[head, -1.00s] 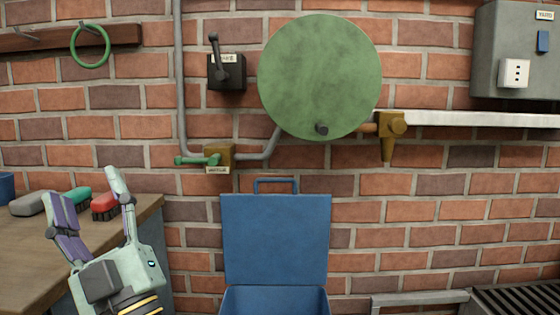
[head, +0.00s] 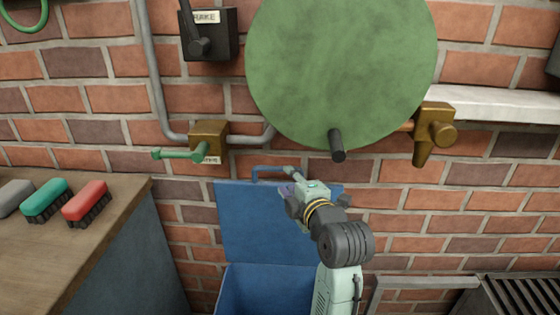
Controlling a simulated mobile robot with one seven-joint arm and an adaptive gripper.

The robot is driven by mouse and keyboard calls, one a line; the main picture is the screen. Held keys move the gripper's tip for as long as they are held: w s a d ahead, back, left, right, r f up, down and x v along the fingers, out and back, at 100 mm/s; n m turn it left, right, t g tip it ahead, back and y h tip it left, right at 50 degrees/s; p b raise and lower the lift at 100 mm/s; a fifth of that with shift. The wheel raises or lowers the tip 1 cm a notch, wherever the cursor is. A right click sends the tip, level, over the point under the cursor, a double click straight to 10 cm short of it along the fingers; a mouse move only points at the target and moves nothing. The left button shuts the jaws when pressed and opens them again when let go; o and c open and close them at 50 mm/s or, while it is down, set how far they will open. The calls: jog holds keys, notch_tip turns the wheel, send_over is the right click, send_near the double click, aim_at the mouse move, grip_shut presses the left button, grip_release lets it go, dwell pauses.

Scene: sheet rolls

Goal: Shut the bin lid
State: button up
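The blue bin (head: 262,292) stands against the brick wall at the bottom middle of the head view. Its lid (head: 248,225) is open and stands upright at the back of the bin, with a blue handle (head: 255,171) on its top edge. My gripper (head: 287,180) is at the top of the lid, by the right part of the handle, and covers that part. Its fingers point away from me, so I cannot tell whether they are open or shut, or whether they touch the handle.
A large green disc (head: 340,65) with a dark peg (head: 337,145) is on the wall just above my gripper. A brass valve (head: 208,141) with a green lever is to the left. A workbench (head: 100,235) with brushes stands left, and a grate (head: 525,292) is at the lower right.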

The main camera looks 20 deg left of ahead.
aim_at(280, 170)
jog(key=p+x, duration=0.1)
jog(key=x, duration=0.7)
jog(key=shift+w+a, duration=0.15)
jog(key=shift+w, duration=0.05)
jog(key=shift+c, duration=0.5)
grip_shut()
